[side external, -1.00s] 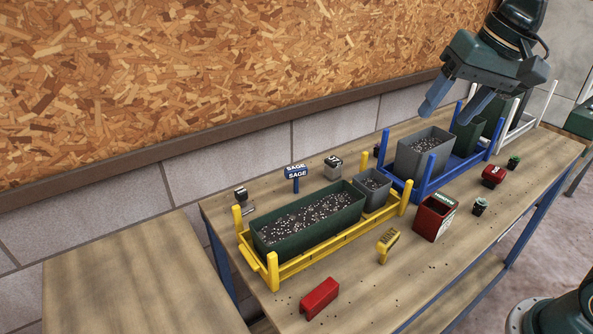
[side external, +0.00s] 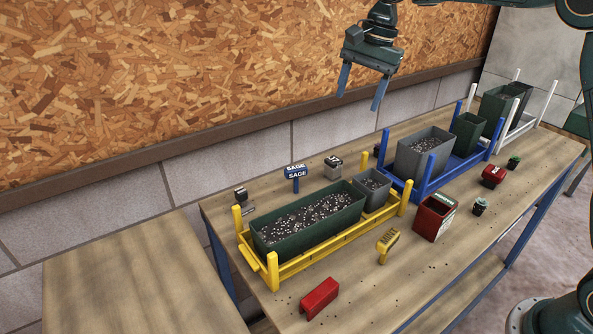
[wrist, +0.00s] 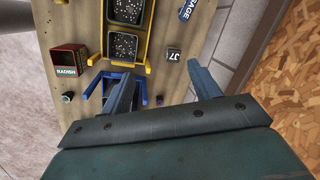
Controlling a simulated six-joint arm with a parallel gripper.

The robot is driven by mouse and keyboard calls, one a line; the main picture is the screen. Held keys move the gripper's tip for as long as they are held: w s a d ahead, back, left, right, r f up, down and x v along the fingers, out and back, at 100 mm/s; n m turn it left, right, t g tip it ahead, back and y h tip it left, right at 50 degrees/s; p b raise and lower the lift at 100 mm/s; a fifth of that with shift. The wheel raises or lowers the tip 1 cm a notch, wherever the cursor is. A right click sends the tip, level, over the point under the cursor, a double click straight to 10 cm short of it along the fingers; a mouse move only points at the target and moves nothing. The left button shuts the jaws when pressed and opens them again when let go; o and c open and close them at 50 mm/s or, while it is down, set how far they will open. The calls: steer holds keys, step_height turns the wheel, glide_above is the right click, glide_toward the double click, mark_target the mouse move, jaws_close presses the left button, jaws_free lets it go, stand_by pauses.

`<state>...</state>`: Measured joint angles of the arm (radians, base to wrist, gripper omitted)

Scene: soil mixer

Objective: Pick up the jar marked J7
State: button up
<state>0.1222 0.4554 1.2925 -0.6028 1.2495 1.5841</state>
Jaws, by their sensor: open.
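The jar marked J7 (wrist: 173,55) is small, with a dark body and a pale marked face, and shows in the wrist view just beyond the right fingertip. In the side view, a small jar (side external: 333,167) near the table's back edge, right of the SAGE sign, matches it; its mark is too small to read there. My gripper (side external: 359,100) is open and empty, well above the table, up and slightly right of that jar. Its two fingers also show in the wrist view (wrist: 158,70), pointing down, with nothing between them.
The blue SAGE sign (side external: 295,174) stands left of the jar. A yellow rack (side external: 330,239) holding soil bins is in front, and a blue rack (side external: 462,167) is to the right. A red RADISH box (side external: 431,219) stands at the front. The wall (side external: 345,128) rises close behind.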

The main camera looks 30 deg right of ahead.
mark_target(334, 159)
steer(key=w+d+f+m+g, duration=0.1)
steer(key=w+d+f+m, duration=0.2)
steer(key=w+f, duration=0.4)
step_height(334, 159, down, 3)
steer(key=shift+w+f+m+g, duration=0.1)
steer(key=shift+w+m+g, duration=0.25)
steer(key=shift+m, duration=0.35)
steer(key=shift+f, duration=0.1)
steer(key=shift+a+f, duration=0.2)
steer(key=shift+f, duration=1.15)
steer(key=shift+a+f, duration=0.15)
steer(key=shift+f, duration=1.25)
steer(key=shift+a+f, duration=0.2)
steer(key=shift+f, duration=1.15)
steer(key=shift+a+f, duration=0.25)
steer(key=shift+f, duration=1.05)
steer(key=shift+a+f, duration=0.2)
steer(key=shift+f, duration=1.1)
